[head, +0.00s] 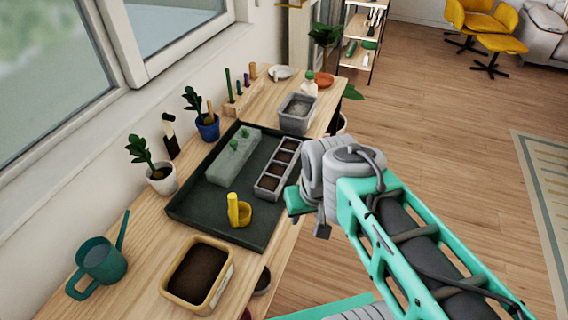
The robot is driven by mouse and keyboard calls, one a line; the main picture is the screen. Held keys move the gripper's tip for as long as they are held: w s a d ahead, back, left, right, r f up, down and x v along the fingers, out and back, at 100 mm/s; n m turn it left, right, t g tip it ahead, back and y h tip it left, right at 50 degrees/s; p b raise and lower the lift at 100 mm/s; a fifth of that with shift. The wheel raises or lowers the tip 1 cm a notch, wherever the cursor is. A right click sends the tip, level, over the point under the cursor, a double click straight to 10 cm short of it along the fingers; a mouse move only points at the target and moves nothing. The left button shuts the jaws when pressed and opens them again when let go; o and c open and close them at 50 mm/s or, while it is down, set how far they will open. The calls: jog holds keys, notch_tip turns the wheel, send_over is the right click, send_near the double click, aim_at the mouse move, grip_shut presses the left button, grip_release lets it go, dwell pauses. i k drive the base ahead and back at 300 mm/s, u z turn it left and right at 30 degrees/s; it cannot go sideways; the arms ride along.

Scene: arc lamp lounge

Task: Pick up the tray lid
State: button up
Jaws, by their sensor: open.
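A long, pale grey-green, cloudy block that looks like the tray lid (222,168) lies on the dark potting tray (190,207) on the bench. Small green tufts or knobs show at its top; I cannot tell whether they are on it or under it. A grey seed tray (262,187) with several soil-filled cells lies beside it on the right, uncovered. My gripper (297,203) is open, at the potting tray's right edge, right of the seed tray and apart from the lid. My wrist hides most of the gripper.
A yellow scoop-like tool (241,212) stands at the potting tray's front. A soil box (223,285), teal watering can (103,262), potted plants (162,180) and a grey bin (297,125) surround it. The window wall bounds the left; open floor (440,150) lies right.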

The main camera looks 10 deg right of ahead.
aim_at(225, 169)
jog(key=u, duration=4.7)
jog(key=k, duration=2.1)
jog(key=z, duration=0.8)
jog(key=i, duration=0.5)
jog(key=u, duration=0.05)
